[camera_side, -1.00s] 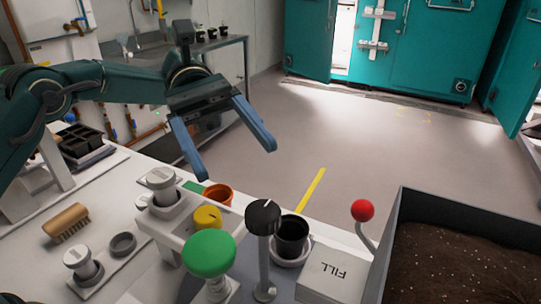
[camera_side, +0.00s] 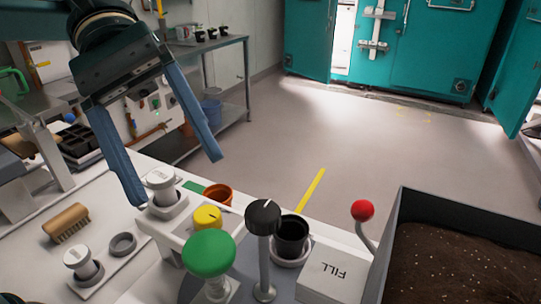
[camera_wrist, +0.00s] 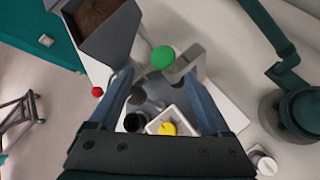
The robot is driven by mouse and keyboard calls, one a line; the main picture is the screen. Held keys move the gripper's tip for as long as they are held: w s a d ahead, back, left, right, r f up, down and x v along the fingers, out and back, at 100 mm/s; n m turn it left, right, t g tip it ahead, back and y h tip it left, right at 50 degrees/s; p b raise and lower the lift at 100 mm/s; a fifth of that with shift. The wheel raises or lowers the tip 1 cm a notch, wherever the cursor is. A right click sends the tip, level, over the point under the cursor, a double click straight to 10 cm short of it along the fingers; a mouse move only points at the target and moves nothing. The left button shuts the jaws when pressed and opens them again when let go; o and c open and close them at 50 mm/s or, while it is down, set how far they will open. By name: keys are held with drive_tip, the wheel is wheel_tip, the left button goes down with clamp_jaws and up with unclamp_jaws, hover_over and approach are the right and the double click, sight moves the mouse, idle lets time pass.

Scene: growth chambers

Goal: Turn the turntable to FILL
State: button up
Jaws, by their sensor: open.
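A white block marked FILL (camera_side: 336,266) stands at the right of the station in the side view. A grey surface (camera_side: 243,262), perhaps the turntable, shows partly behind the knobs. A black pot (camera_side: 291,235) sits in a white saucer beside the FILL block; the pot also shows in the wrist view (camera_wrist: 134,122). A black knob on a post (camera_side: 263,216) and a green knob (camera_side: 209,253) stand in front. The green knob shows beyond my fingertips in the wrist view (camera_wrist: 163,57). My gripper (camera_side: 175,178) is open and empty, above the bench's left half.
A yellow knob (camera_side: 207,217) and a terracotta pot (camera_side: 217,194) are close by. A red ball lever (camera_side: 362,211) stands by the soil bin (camera_side: 455,210) at right. White-capped pieces (camera_side: 83,263) and a brush (camera_side: 66,222) lie left.

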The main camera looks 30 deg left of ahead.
drive_tip(key=s+a+f+m+t+y, duration=0.2)
drive_tip(key=a+f+m+t+y, duration=0.2)
drive_tip(key=a, duration=0.3)
drive_tip(key=s+a+f+m+t+y, duration=0.3)
drive_tip(key=a+f+m+t+y, duration=0.2)
drive_tip(key=a+f, duration=0.2)
drive_tip(key=shift+a+f, duration=0.2)
drive_tip(key=shift+a, duration=0.05)
idle(0.4)
